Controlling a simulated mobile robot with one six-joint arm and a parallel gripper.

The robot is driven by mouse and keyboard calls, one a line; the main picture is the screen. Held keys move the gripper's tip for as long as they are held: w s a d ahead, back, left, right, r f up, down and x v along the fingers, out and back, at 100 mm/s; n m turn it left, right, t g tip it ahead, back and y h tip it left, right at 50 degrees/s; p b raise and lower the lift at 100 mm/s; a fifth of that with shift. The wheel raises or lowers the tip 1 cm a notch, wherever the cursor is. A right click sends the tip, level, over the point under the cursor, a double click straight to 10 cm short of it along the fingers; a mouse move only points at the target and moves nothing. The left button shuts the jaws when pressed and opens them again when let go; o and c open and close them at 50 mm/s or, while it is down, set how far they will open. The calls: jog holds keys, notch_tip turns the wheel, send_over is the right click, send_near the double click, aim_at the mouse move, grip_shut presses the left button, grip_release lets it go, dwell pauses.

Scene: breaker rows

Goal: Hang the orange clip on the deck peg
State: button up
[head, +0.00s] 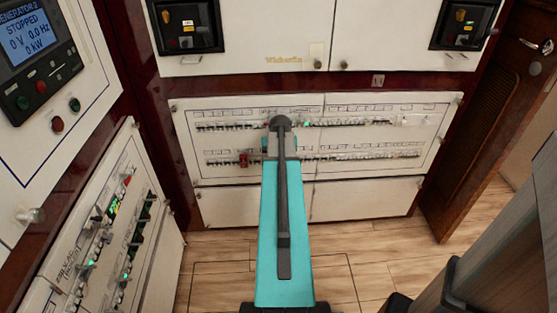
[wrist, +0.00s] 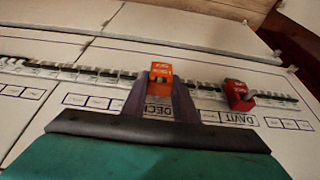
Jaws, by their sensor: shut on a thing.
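The orange clip (wrist: 161,72) is between the two fingertips of my gripper (wrist: 160,88) in the wrist view, and the gripper is shut on it. The clip is at the breaker row, just above a partly covered label that reads DECK (wrist: 157,108). The deck peg itself is hidden behind the clip and fingers, so I cannot tell whether the clip is around it or in front of it. In the head view my arm covers the clip and the fingertips.
A red clip (wrist: 239,95) sits on the same row to the right, by the DAVIT label (wrist: 229,118). It also shows in the head view (head: 243,160), left of my arm. A side breaker panel (head: 100,225) stands at the left and a wooden door (head: 485,120) at the right.

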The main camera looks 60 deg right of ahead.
jog(key=shift+w+d, duration=0.15)
jog(key=shift+d, duration=0.05)
jog(key=o, duration=1.2)
jog(key=p+v, duration=0.1)
jog(key=v, duration=1.3)
jog(key=shift+p, duration=0.3)
jog(key=shift+d, duration=0.1)
jog(key=shift+w, duration=0.1)
